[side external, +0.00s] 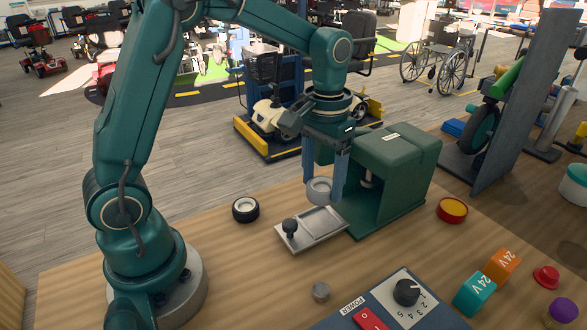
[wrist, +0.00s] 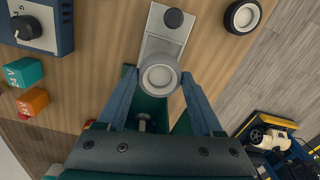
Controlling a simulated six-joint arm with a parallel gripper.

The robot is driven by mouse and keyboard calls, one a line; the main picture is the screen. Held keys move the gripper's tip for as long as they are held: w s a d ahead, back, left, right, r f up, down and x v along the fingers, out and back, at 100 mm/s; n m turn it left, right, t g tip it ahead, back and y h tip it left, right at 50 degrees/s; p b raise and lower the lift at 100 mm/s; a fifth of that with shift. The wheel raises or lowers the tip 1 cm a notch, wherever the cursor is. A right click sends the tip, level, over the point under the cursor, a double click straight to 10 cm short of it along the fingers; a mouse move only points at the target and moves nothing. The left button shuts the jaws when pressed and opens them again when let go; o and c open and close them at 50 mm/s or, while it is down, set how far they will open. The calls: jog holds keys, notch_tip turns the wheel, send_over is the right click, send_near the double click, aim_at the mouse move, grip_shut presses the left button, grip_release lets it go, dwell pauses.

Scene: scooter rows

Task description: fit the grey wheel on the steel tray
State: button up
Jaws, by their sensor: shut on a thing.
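The grey wheel (side external: 319,190) is between the two blue fingers of my gripper (side external: 323,186), which is shut on it. In the wrist view the grey wheel (wrist: 159,77) shows as a round ring with a pale centre, between the fingertips (wrist: 159,82). The steel tray (side external: 322,222) lies on the bench in front of the green press, with a black knob (side external: 289,227) at its near left end. The wheel appears held above the tray's press-side end. In the wrist view the wheel hides part of the steel tray (wrist: 166,42).
The green press (side external: 392,190) stands close behind and right of my gripper. A black-tyred wheel (side external: 245,209) lies left of the tray. A red-and-yellow round part (side external: 452,210) lies right of the press.

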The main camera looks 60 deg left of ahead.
jog(key=shift+f, duration=2.6)
jog(key=shift+f, duration=0.45)
jog(key=o, duration=1.5)
jog(key=shift+c, duration=0.2)
jog(key=shift+r, duration=3)
